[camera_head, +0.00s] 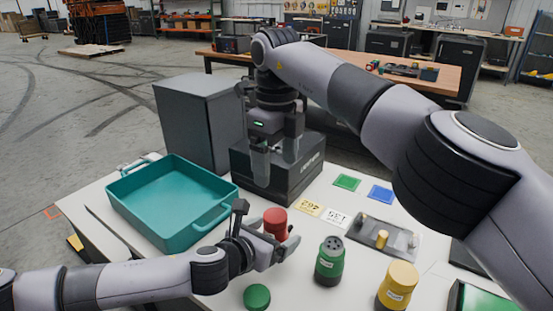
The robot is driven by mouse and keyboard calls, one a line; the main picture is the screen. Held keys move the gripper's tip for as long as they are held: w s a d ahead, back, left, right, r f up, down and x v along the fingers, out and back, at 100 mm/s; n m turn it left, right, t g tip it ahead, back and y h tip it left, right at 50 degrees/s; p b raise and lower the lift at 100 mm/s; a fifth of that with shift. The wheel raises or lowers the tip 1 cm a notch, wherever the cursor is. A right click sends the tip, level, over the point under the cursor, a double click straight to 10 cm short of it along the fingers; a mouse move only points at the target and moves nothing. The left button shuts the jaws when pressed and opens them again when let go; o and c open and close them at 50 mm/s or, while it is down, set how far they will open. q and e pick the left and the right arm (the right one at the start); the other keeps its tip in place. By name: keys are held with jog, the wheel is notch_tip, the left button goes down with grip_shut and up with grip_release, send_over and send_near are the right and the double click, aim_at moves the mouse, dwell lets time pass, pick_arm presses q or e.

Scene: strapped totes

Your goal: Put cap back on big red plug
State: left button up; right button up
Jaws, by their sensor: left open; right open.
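A red cylindrical piece (275,219) with a smooth round top stands upright on the white table. Its lower part is hidden by my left gripper, so I cannot tell whether it is the plug, its cap or both. My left gripper (266,227) is open, with its fingers around or just in front of this red piece; contact is unclear. My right gripper (276,163) is open and empty, pointing down in front of or above a black box (310,163). No separate red cap is visible.
A green plug (330,262) and a yellow plug (398,285) stand to the right. A loose green cap (257,297) lies at the front. A teal tote (150,213) fills the left. Label cards (308,207) and a grey tray (402,245) lie behind the plugs.

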pick_arm(q)
jog(key=shift+v, duration=3.1)
jog(key=shift+a, duration=0.1)
